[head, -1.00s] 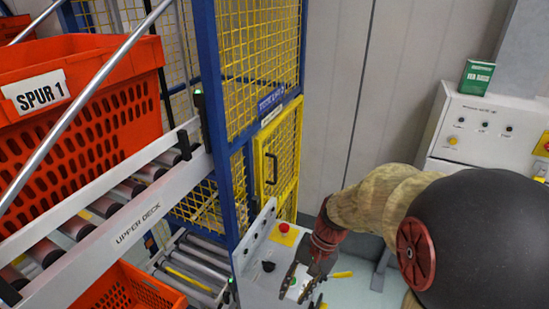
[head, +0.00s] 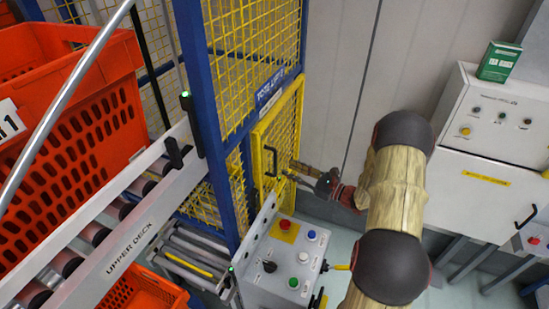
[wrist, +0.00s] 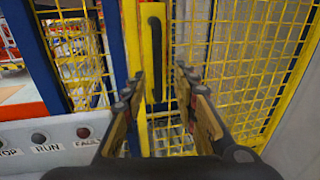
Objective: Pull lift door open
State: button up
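The lift door (head: 284,125) is a yellow mesh panel in the blue tote lift frame; it looks closed. Its black upright bar handle (head: 270,162) is on the door's left side. In the wrist view the handle (wrist: 154,50) stands upright ahead of my gripper, in line with the gap between the fingers. My gripper (head: 291,172) is just right of the handle in the head view. In the wrist view my gripper (wrist: 160,85) is open, with nothing between its fingers. I cannot tell whether a fingertip touches the door.
A control box (head: 278,265) with coloured buttons stands below the door. The upper deck roller conveyor (head: 125,235) with an orange tote (head: 80,125) is at left. A white console (head: 490,125) with a green box (head: 499,61) is at right.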

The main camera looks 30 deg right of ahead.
jog(key=p, duration=0.1)
send_over(275, 173)
jog(key=shift+w+d+r, duration=0.2)
jog(key=shift+w+r, duration=0.05)
jog(key=shift+w, duration=0.1)
jog(key=shift+c, duration=1.3)
jog(key=c, duration=0.4)
grip_shut()
